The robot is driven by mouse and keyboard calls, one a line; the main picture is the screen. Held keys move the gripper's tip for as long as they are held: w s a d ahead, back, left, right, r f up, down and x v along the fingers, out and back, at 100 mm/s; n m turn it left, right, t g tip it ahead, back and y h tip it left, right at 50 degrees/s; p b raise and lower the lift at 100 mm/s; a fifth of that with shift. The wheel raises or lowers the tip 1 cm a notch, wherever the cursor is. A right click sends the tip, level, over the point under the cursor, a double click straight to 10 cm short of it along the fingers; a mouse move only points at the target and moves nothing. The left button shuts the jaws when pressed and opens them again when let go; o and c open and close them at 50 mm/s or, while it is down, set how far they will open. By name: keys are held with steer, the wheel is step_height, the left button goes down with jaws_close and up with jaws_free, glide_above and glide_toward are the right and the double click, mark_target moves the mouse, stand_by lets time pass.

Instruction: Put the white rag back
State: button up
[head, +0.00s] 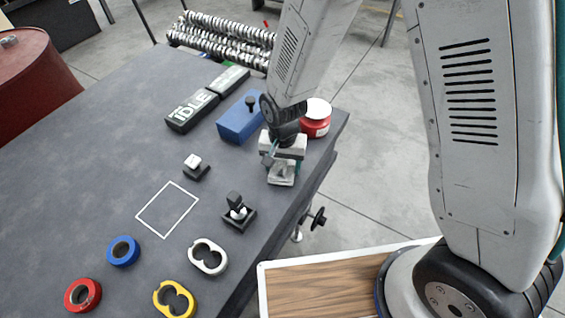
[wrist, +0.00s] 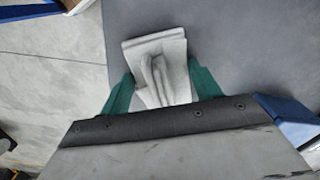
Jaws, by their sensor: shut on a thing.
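The white rag (wrist: 160,52) is a folded pale cloth between the green fingers of my gripper (wrist: 158,88) in the wrist view. My gripper (head: 281,172) is shut on it near the table's right edge, and the rag (head: 283,180) shows just below the fingers in the head view. I cannot tell whether the rag touches the table. A white square outline (head: 167,209) is marked on the grey table (head: 110,150), left of and nearer than my gripper; it is empty.
A blue box (head: 238,122) and a red-and-white spool (head: 316,118) stand close behind my gripper. A black fixture (head: 238,212) and a small block (head: 195,167) flank the square. Several rings, including a blue one (head: 123,251), lie in front. A red barrel (head: 32,85) stands left.

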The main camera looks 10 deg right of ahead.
mark_target(283, 161)
steer(key=shift+f, duration=0.1)
steer(key=o, duration=1)
steer(key=shift+o, duration=0.2)
step_height(283, 161, up, 12)
steer(key=s+d+r, duration=0.2)
steer(key=d+r, duration=0.5)
steer(key=r, duration=0.2)
steer(key=s+d+r+n, duration=0.1)
steer(key=s+d+r, duration=0.4)
steer(key=s+d, duration=0.2)
steer(key=s+d+r+n+t, duration=0.1)
steer(key=s+d+r+n, duration=0.1)
steer(key=s+d+r, duration=0.4)
steer(key=s+d, duration=0.1)
steer(key=s, duration=0.2)
steer(key=shift+s+r, duration=0.2)
steer(key=shift+s, duration=0.2)
